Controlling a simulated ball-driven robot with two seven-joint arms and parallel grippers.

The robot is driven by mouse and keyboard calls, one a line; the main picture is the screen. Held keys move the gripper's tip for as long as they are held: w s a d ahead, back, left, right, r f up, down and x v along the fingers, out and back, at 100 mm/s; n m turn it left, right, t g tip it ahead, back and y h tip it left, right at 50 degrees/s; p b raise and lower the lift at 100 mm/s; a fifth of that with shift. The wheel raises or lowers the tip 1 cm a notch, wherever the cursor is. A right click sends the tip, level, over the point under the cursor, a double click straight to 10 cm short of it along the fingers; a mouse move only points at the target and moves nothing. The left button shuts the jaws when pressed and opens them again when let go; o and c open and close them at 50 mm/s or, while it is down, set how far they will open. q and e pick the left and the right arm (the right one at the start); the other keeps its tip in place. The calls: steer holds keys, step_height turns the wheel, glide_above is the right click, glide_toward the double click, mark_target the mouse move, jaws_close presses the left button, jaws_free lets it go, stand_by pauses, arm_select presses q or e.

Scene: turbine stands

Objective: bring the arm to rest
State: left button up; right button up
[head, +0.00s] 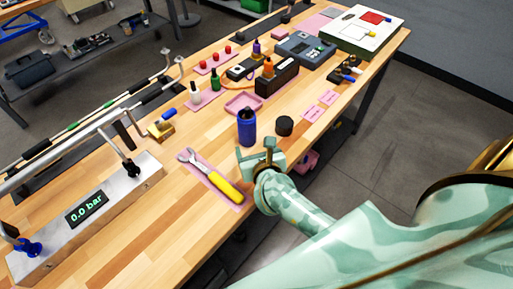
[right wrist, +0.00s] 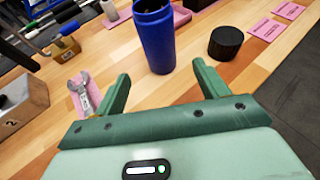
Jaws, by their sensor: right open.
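My right gripper (head: 259,149) is at the front edge of the wooden workbench (head: 130,222), beside a blue open-topped bottle (head: 247,128). In the right wrist view its two green fingers (right wrist: 161,90) are spread wide with nothing between them. The blue bottle (right wrist: 155,38) stands upright just beyond the fingers, and whether they touch it I cannot tell. A black round cap (head: 284,125) lies to the right of the bottle; it also shows in the right wrist view (right wrist: 226,42). My left gripper is not in view.
A yellow-handled wrench (head: 212,177) lies on a pink mat near the gripper. A metal unit reading 0.0 bar (head: 86,209) stands at the left. Small bottles, a pink tray (head: 243,104) and a black box (head: 277,78) stand farther back. Open floor (head: 395,130) lies right of the bench.

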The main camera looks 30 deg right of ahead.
steer(key=shift+s+a+r, duration=0.15)
steer(key=shift+s+r, duration=0.15)
steer(key=shift+s, duration=0.3)
